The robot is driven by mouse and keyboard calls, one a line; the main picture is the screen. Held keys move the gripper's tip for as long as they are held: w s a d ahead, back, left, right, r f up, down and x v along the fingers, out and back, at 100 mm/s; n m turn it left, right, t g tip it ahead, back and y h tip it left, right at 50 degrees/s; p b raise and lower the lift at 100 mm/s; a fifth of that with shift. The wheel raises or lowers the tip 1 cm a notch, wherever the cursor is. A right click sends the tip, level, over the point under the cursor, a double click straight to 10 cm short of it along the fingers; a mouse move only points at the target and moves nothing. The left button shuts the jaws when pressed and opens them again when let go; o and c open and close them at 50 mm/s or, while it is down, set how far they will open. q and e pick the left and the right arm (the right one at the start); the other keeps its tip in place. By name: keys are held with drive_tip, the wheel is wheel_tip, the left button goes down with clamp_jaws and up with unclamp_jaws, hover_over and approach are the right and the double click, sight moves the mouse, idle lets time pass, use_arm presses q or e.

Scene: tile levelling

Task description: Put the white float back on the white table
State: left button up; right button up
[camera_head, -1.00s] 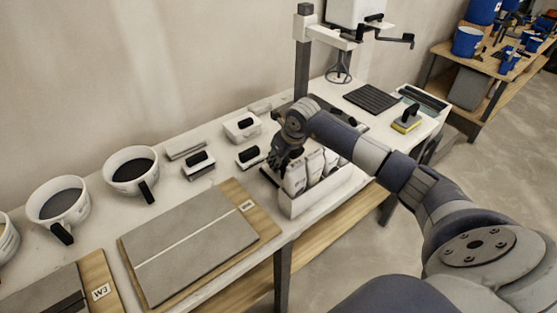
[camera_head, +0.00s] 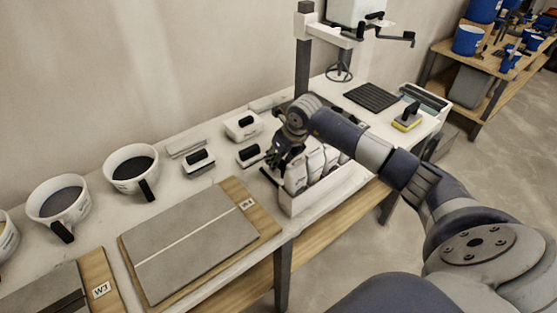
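The white table (camera_head: 225,276) runs along the wall. Several white blocks with black handles that look like floats stand on it: one at the front left (camera_head: 199,165), one beside my gripper (camera_head: 249,157) and one behind them (camera_head: 242,127). I cannot tell which is the white float. My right gripper (camera_head: 277,164) points down at the left end of a white bin, just right of the nearest block and apart from it. Its fingers are dark and small, so I cannot tell whether they are open or hold something. My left gripper is out of view.
The white bin (camera_head: 318,194) holds several pale bags, partly hidden by my arm. White buckets (camera_head: 131,172), a tile board (camera_head: 190,243) and a yellow-based float (camera_head: 407,117) are on the table. A dark ribbed mat (camera_head: 372,97) lies further right. A strip before the blocks is clear.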

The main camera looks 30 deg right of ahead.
drive_tip(key=b+v, duration=0.2)
drive_tip(key=v, duration=0.9)
drive_tip(key=shift+f, duration=0.1)
